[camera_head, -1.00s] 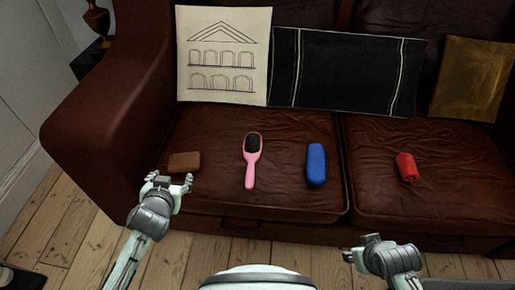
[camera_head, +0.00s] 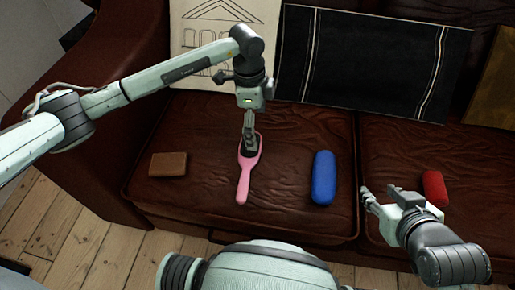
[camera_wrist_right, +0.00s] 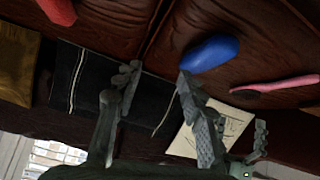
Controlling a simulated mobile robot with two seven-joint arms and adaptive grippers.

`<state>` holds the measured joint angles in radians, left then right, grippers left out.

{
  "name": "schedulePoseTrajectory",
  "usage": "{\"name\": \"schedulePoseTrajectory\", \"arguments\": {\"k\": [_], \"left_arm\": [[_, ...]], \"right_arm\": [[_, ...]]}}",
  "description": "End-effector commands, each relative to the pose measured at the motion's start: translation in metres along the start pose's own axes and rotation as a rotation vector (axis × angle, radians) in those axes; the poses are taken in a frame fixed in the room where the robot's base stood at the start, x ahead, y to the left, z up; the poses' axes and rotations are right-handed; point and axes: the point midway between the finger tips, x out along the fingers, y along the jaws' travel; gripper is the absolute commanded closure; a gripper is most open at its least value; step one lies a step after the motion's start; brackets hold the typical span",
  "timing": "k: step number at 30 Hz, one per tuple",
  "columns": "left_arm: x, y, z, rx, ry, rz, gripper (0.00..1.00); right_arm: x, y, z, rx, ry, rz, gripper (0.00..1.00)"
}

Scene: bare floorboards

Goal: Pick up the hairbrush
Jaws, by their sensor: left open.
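The pink hairbrush (camera_head: 244,187) lies on the left sofa cushion, its handle pointing toward me. My left gripper (camera_head: 250,148) reaches down from above at the brush head and hides much of it. The jaws are open; I cannot tell whether they touch the brush. In the right wrist view the hairbrush (camera_wrist_right: 278,84) shows at the right edge. My right gripper (camera_head: 374,202) is over the front of the right cushion, left of the red object (camera_head: 434,188). Its fingers (camera_wrist_right: 155,85) are apart with nothing between them.
A brown block (camera_head: 168,164) lies left of the brush. A blue rounded case (camera_head: 323,178) lies to its right. A patterned cream cushion (camera_head: 195,45) and a dark cushion (camera_head: 375,60) lean on the sofa back. Bare cushion separates the objects.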

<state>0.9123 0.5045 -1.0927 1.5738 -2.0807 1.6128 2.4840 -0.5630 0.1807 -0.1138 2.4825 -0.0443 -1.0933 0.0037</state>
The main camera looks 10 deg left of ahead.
Motion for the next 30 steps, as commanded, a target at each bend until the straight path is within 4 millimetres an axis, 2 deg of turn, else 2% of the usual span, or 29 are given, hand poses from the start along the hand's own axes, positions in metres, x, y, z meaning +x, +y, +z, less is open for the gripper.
{"name": "schedulePoseTrajectory", "arguments": {"k": [1, 4, 21, 29, 30], "left_arm": [[-0.002, -0.004, 0.012, -0.026, -0.047, -0.008, 0.0], [0.002, -0.005, 0.022, -0.052, -0.09, -0.01, 0.0], [0.071, -0.003, 0.026, -0.05, -0.084, -0.01, 0.0], [0.073, -0.003, 0.026, -0.05, -0.084, -0.01, 0.0], [0.073, -0.003, 0.026, -0.05, -0.084, -0.01, 0.05]], "right_arm": [[-0.001, -0.001, -0.001, 0.0, 0.006, -0.001, 0.6], [-0.001, -0.002, -0.005, 0.0, 0.022, -0.004, 0.6], [-0.002, -0.019, -0.04, 0.005, 0.182, -0.04, 0.6], [-0.002, -0.02, -0.042, 0.005, 0.19, -0.042, 0.6], [-0.002, -0.02, -0.042, 0.005, 0.19, -0.042, 0.6]]}}
